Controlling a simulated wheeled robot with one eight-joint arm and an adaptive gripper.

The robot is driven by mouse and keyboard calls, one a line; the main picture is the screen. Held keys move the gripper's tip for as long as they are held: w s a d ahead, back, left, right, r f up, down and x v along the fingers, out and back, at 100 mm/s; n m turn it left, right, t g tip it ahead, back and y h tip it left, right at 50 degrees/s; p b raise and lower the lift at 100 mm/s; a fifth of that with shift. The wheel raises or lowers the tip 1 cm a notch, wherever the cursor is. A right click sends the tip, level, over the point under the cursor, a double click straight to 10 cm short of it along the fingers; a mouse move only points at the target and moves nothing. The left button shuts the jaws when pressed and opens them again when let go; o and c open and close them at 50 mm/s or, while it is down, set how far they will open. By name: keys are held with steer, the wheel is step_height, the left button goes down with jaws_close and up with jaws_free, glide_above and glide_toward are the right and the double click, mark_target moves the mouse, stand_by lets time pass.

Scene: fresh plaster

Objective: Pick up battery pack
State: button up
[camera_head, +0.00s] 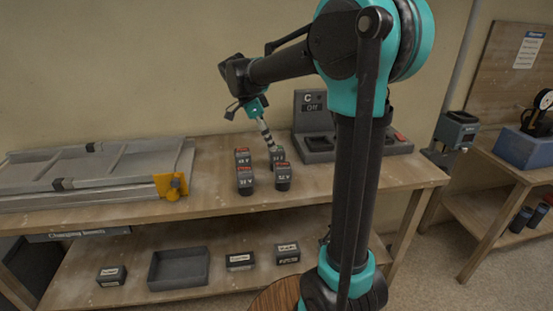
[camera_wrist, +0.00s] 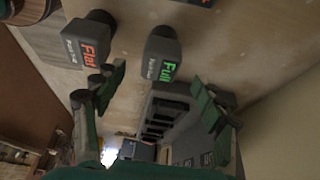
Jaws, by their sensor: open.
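Several dark battery packs stand close together on the workbench in the head view, among them a front-left one (camera_head: 245,181), a front-right one (camera_head: 283,177) and a back-left one (camera_head: 242,156). In the wrist view, one pack reads "Flat" in red (camera_wrist: 86,42) and another reads "Full" in green (camera_wrist: 162,58). My gripper (camera_head: 258,107) is above the back of the group. In the wrist view my gripper (camera_wrist: 158,80) has its fingers spread apart, with the "Full" pack ahead between them and the "Flat" pack to the left. Nothing is held.
A grey charger station (camera_head: 311,104) marked "C Off" stands right of the packs; its slots also show in the wrist view. A grey tray-like fixture (camera_head: 100,170) fills the bench's left side. Several small boxes and a bin (camera_head: 179,268) sit on the lower shelf. The wall is close behind.

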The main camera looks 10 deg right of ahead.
mark_target(277, 156)
steer(key=x, duration=0.8)
steer(key=shift+w+a+f, duration=0.1)
steer(key=shift+a+f, duration=0.05)
steer(key=shift+f, duration=0.05)
steer(key=c, duration=1.5)
steer(key=shift+r, duration=0.1)
steer(key=shift+c, duration=0.2)
